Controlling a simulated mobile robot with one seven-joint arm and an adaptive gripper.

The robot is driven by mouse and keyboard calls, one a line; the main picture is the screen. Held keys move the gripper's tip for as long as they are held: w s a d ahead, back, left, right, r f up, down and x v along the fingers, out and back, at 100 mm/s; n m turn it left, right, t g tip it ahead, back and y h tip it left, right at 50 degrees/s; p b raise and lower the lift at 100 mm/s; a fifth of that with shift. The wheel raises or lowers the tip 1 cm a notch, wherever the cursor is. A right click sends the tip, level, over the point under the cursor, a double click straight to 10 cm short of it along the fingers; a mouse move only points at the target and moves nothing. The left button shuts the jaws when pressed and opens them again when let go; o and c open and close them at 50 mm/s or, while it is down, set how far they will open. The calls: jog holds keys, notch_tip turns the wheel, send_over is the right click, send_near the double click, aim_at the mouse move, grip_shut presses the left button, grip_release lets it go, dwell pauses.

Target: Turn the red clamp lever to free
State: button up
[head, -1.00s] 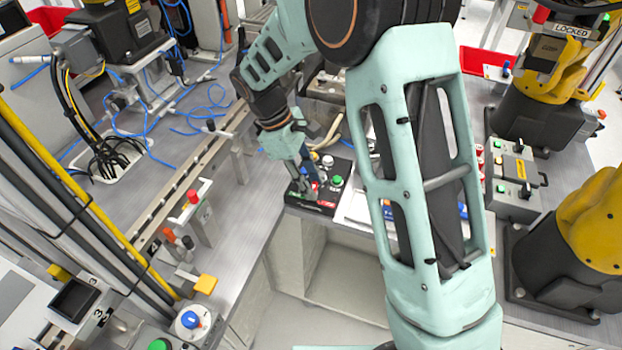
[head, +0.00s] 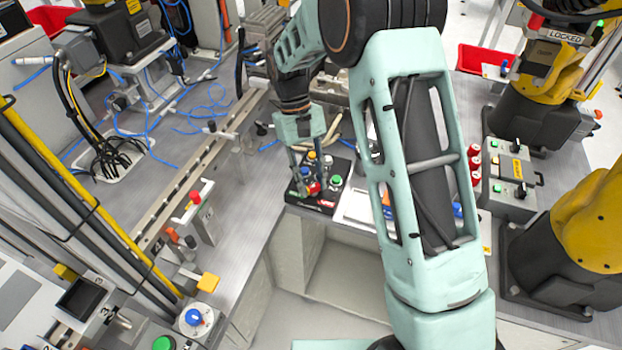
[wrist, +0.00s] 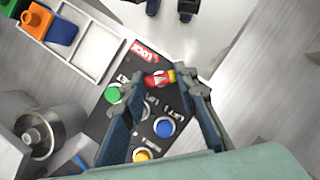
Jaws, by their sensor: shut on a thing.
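The black control panel (head: 296,202) stands at the front edge of the grey bench, with a red label along its near edge. My gripper (wrist: 160,82) is shut on the lever, one dark finger at each end. In the head view my gripper (head: 309,191) reaches down from above onto the panel, and its fingers partly hide the lever.
A green button (wrist: 112,94), a blue button (wrist: 165,127) and a yellow button (wrist: 142,155) sit close around my fingers. A tray with coloured blocks (wrist: 62,31) lies beside the panel. A grey box with knobs (head: 513,190) and yellow arms (head: 585,232) stand at the right.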

jog(key=shift+m, duration=0.4)
jog(key=o, duration=1.2)
jog(key=shift+c, duration=0.2)
jog(key=shift+r, duration=0.1)
jog(key=v, duration=1.1)
jog(key=shift+w+r, duration=0.25)
jog(key=shift+r, duration=0.15)
jog(key=shift+d, duration=0.15)
